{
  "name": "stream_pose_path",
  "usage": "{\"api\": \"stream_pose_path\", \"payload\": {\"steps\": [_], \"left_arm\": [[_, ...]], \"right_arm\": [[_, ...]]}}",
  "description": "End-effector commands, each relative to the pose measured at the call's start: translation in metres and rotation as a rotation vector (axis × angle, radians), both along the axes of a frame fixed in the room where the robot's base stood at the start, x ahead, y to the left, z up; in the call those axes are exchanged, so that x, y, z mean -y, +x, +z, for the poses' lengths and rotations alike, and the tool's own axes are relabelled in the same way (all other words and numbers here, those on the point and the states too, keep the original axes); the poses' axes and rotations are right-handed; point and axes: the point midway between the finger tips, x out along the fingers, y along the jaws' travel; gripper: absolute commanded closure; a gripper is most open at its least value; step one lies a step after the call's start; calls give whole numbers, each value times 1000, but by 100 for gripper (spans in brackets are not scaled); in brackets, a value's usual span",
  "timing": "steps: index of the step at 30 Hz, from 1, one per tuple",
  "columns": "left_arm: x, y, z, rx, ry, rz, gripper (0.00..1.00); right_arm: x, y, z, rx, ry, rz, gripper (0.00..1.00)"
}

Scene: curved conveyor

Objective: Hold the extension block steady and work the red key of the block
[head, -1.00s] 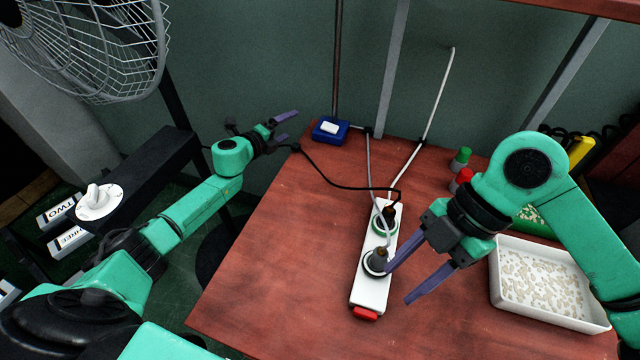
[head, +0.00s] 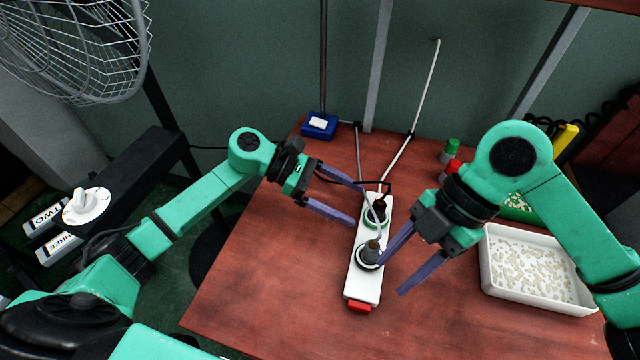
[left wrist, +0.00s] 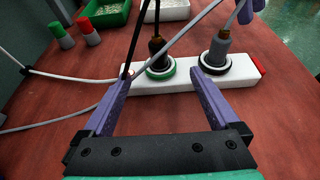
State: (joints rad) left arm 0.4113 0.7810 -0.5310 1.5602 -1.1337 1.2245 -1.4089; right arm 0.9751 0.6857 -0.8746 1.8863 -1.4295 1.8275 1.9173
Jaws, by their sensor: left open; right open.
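The white extension block (head: 360,277) lies on the red-brown table, its long side running away from me. Its red key (head: 358,306) is at the near end; it also shows at the right end of the block in the left wrist view (left wrist: 260,67). Two plugs sit in it: a dark one in a green-ringed socket (head: 376,214) and a grey one (head: 369,253) nearer the key. My left gripper (head: 357,205) is open, its fingers pointing at the block's left side near the green-ringed socket. My right gripper (head: 399,275) is open and empty, just right of the grey plug.
A white tray of pale pieces (head: 488,290) stands at the right. Red-capped and green-capped bottles (head: 449,152) and a blue box (head: 319,126) stand farther back. Cables cross near my left gripper. The table's left front is clear. A fan (head: 75,45) stands at the left.

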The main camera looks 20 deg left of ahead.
Motion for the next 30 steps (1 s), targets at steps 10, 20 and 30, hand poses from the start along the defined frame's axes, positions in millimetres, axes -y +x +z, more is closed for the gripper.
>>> {"api": "stream_pose_path", "payload": {"steps": [10,20,30], "left_arm": [[60,2,-24,-1,-2,3,5],[63,2,-26,-1,-1,3,20],[63,2,-26,-1,-1,3,59]], "right_arm": [[0,0,0,0,0,0,50],[0,0,0,0,0,0,50],[0,0,0,0,0,0,50]]}}
